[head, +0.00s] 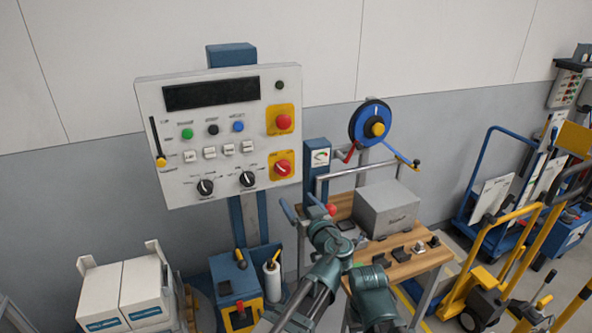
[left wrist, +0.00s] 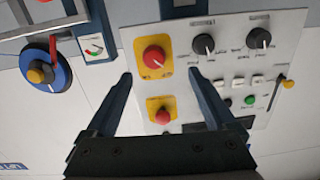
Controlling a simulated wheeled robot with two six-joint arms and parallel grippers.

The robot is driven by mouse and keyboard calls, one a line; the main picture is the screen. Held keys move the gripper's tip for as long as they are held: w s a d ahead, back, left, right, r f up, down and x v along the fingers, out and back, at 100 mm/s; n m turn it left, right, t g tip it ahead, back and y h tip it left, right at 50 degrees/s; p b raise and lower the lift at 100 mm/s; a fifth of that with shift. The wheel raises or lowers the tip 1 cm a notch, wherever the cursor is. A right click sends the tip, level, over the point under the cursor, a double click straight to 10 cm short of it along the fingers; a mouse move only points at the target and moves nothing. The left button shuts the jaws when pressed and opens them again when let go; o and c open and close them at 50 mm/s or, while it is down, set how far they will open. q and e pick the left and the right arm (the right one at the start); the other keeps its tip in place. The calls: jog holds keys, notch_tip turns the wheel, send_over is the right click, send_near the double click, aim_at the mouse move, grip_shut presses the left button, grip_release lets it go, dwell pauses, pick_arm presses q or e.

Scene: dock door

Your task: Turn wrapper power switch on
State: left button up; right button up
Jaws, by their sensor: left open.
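The grey-white control panel (head: 222,88) stands on a blue post. At its lower right is a red rotary knob with a white mark on a yellow plate (head: 282,168), which appears to be the power switch; the mark looks slanted. In the left wrist view the panel is upside down and this red knob (left wrist: 154,57) shows between the fingers. My left gripper (head: 302,206) is open and empty, below and slightly right of the knob in the head view. In the wrist view its fingertips (left wrist: 160,74) are spread either side of the knob, with no visible contact. My right gripper is not seen.
A red mushroom button (head: 283,122) on a yellow plate sits above the knob. Two black dials (head: 247,179) are to its left. A gauge box (head: 318,157) and a wooden bench (head: 405,262) with a grey box (head: 387,208) stand to the right.

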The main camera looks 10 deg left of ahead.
aim_at(285, 171)
pick_arm(q)
jog(key=shift+t, duration=0.5)
jog(key=x, duration=0.9)
jog(key=d+r+x, duration=0.1)
jog(key=x, duration=0.4)
jog(key=shift+w, duration=0.35)
jog(key=c, duration=1.4)
